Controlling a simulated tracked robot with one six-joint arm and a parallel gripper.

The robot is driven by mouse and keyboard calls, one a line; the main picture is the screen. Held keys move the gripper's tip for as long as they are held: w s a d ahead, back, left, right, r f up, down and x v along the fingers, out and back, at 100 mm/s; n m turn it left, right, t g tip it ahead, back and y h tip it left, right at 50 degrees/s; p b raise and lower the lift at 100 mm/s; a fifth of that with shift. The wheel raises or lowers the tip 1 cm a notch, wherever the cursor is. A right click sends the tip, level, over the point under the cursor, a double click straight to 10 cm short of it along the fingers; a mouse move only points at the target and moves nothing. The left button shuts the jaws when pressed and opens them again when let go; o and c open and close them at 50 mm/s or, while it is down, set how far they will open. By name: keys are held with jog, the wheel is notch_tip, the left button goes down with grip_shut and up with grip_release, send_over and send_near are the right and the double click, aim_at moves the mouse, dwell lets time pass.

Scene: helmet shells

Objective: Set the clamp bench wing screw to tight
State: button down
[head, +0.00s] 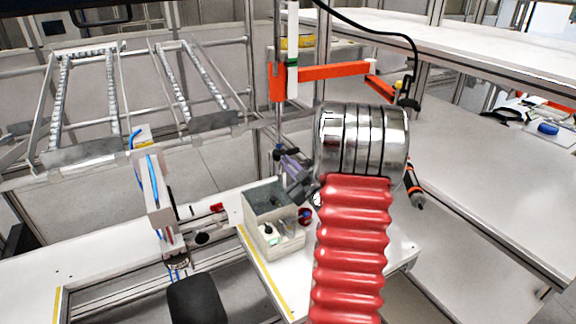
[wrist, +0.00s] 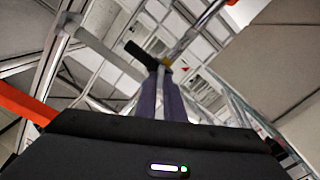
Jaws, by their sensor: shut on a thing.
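My gripper (head: 291,166) reaches out left of my red ribbed arm, at a dark clamp on an upright metal post (head: 278,110). In the wrist view my gripper's two purple fingers (wrist: 166,85) come together at their tips. They are shut on the wing screw (wrist: 142,56), which shows as a small dark piece across the tips. The fingers and the small size hide much of it, so I cannot tell its angle or how tight it is.
An orange bar (head: 335,72) crosses behind. A white table (head: 470,190) lies to the right. Metal roller racks (head: 120,100) stand at the back left.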

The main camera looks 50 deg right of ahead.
jog(key=shift+w+a, duration=0.1)
jog(key=shift+a, duration=0.05)
jog(key=c, duration=1.9)
grip_release()
jog(key=shift+o, duration=0.2)
jog(key=v, duration=1.3)
jog(key=shift+s, duration=0.4)
jog(key=shift+o, duration=0.6)
